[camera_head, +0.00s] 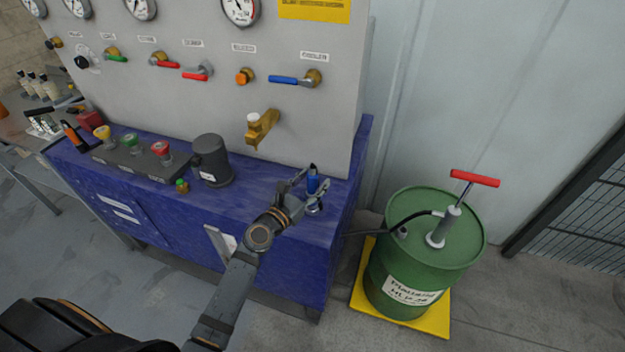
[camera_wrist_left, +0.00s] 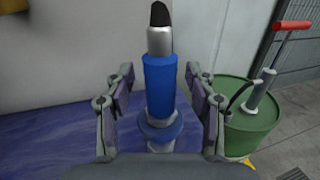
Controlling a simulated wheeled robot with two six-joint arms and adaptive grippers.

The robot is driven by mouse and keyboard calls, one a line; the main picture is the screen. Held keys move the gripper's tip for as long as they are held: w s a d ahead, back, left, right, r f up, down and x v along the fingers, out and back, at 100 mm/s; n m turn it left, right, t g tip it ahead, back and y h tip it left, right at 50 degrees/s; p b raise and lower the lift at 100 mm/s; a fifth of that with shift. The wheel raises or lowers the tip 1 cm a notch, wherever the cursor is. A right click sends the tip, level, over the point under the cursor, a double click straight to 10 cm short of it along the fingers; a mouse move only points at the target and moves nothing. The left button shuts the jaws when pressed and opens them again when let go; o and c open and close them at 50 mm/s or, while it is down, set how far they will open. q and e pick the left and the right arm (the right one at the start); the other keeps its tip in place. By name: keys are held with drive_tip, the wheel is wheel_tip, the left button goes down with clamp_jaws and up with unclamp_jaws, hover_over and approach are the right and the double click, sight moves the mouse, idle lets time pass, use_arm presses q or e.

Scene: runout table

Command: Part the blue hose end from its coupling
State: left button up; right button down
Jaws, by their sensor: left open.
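The blue hose end (camera_head: 313,183) stands upright on the blue bench top near its right end. In the left wrist view the blue hose end (camera_wrist_left: 160,85) has a silver collar and a black tip on top. It sits on its coupling (camera_wrist_left: 160,132), which shows a blue flange with a pale base below; the coupling (camera_head: 314,208) also shows in the head view. My left gripper (camera_head: 307,190) is open, with one finger on each side of the hose end. In the left wrist view my left gripper (camera_wrist_left: 162,100) shows gaps between both fingers and the blue body. My right gripper is not in view.
A grey panel (camera_head: 215,110) with gauges and valves rises behind the bench (camera_head: 265,190). A brass tap (camera_head: 262,128) juts out above. A dark grey canister (camera_head: 211,160) stands to the left. A green drum (camera_head: 425,240) with a red-handled pump stands right of the bench.

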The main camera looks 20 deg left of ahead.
sight(313, 166)
use_arm(q)
drive_tip(key=shift+w+d, duration=0.1)
drive_tip(key=shift+w, duration=0.1)
drive_tip(key=shift+c, duration=0.4)
clamp_jaws()
drive_tip(key=c, duration=0.5)
unclamp_jaws()
drive_tip(key=shift+c, duration=0.2)
clamp_jaws()
drive_tip(key=shift+r+p, duration=3.1)
drive_tip(key=shift+p, duration=0.15)
